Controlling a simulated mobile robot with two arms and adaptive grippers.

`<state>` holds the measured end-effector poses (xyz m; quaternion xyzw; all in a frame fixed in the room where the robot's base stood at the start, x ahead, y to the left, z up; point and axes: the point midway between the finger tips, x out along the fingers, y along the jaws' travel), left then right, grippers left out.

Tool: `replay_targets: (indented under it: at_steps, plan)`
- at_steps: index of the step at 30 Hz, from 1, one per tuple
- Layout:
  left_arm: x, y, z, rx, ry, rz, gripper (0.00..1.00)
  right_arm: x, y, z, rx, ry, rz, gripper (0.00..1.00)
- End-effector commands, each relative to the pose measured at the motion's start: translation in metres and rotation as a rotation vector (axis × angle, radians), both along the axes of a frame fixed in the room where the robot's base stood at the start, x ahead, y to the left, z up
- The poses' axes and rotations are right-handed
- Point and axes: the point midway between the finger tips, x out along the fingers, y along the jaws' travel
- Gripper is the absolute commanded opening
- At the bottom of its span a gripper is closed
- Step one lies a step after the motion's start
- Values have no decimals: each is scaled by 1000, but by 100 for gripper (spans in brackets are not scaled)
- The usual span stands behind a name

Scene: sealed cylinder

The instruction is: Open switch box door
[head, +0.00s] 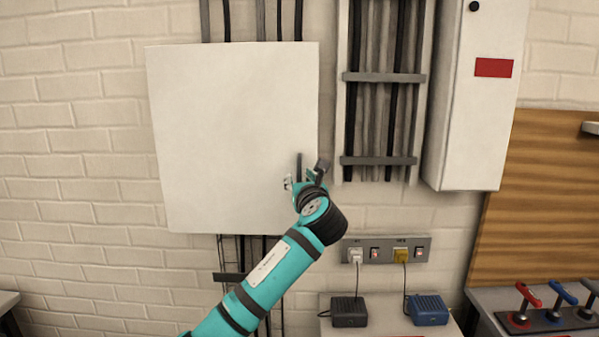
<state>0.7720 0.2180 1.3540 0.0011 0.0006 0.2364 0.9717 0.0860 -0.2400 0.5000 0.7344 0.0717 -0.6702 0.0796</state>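The switch box (225,125) hangs on the brick wall, left of centre, with its broad white front facing me. I see no clear gap along its edges, so I cannot tell whether its door is ajar. My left gripper (311,166) is at the lower right edge of the white front, with its dark fingers apart. One finger overlaps the front and the other is at its right edge; I cannot tell whether they touch it. A small pale metallic part beside the gripper is too small to identify. My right gripper is not in view.
A cable rack (383,120) and a white cabinet (477,100) with a red label stand to the right. Below are a socket strip (386,249), a black adapter (349,312), a blue adapter (428,310) and coloured levers (528,296). The wall at left is clear.

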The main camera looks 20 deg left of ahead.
Motion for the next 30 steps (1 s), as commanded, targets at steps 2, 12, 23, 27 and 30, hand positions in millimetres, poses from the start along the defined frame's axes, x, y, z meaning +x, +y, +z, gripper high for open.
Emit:
replay_targets:
  at_steps: [2,12,23,27,30]
  plan:
    - [8,4,2,0,1,1,35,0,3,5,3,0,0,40]
    - [17,8,0,-1,0,-2,35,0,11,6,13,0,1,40]
    - [17,8,0,0,0,-2,0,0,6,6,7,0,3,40]
    - [17,8,0,0,0,-2,0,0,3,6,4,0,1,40]
    - [17,8,0,0,0,-2,0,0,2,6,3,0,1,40]
